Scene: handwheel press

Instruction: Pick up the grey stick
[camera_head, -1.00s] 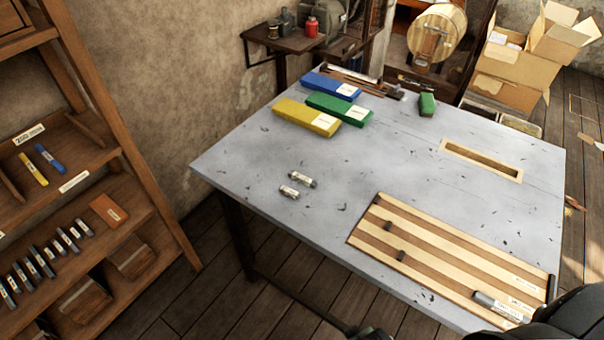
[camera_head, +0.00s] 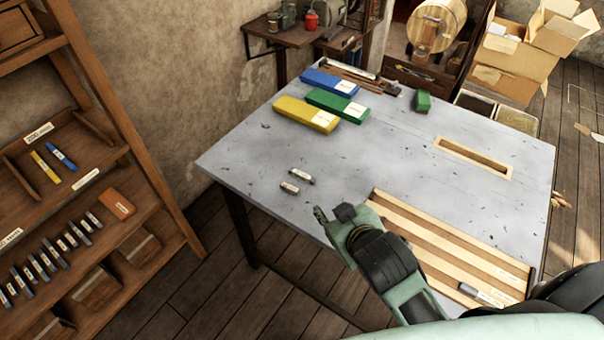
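Two short grey sticks with pale labels lie close together on the grey table's left part: one farther back (camera_head: 301,177) and one nearer (camera_head: 289,188). Another grey stick (camera_head: 482,294) lies on the striped wooden board at the table's near right. Several dark grey sticks (camera_head: 46,259) lie on the shelf at left. I cannot tell which one the task means. My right gripper (camera_head: 331,213) is by the table's near edge, just right of and nearer than the two short sticks. Its fingers look apart, with nothing between them. My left gripper is not in view.
The grey table (camera_head: 400,150) holds a yellow box (camera_head: 304,115), a blue box (camera_head: 328,82), a long green box (camera_head: 335,105) and a small green block (camera_head: 423,101). The striped wooden board (camera_head: 455,245) lies partly behind my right arm. The table's middle is clear.

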